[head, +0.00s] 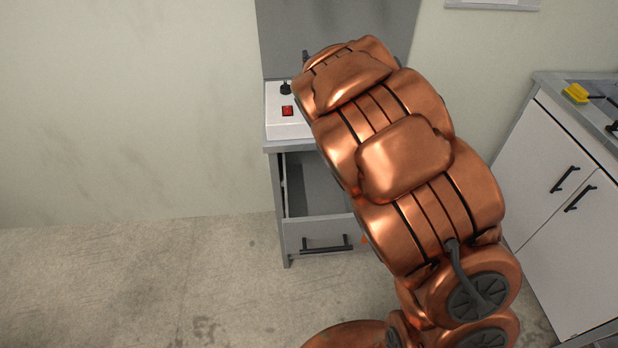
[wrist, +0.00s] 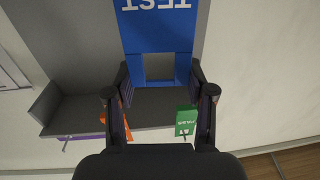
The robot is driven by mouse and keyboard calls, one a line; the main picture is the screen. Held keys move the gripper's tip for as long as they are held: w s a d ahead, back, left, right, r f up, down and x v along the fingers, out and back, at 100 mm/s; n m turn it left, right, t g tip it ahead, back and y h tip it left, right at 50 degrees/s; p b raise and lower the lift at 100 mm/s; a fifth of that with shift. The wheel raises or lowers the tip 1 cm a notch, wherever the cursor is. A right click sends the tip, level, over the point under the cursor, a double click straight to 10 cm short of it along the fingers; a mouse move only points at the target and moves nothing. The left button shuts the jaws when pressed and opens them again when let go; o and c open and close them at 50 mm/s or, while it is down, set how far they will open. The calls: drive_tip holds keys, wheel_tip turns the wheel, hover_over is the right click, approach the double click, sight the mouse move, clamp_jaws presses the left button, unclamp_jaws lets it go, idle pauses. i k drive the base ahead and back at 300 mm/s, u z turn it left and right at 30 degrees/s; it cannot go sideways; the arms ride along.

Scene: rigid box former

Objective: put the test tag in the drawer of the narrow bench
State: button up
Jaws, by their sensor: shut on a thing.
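The test tag (wrist: 158,34) is blue with white lettering, upside down in the wrist view, and has a rectangular cut-out. My gripper (wrist: 159,68) is shut on the tag near this cut-out. In the head view my copper arm hides the tag and most or all of the gripper. The narrow bench (head: 277,147) stands against the wall, partly behind my arm. Its drawer (head: 310,233) is pulled open. The part of the drawer's inside that shows looks empty; my arm covers its right side.
A white box with a red switch (head: 287,111) stands on the bench top. A grey panel (head: 285,35) rises behind it. The wrist view shows a green tag (wrist: 186,120) and an orange item (wrist: 127,131) by a grey ledge. A white cabinet (head: 545,165) stands at right. Floor at left is clear.

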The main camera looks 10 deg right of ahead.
sight(326, 206)
drive_tip(key=u, duration=3.35)
drive_tip(key=k, duration=1.75)
drive_tip(key=z, duration=0.95)
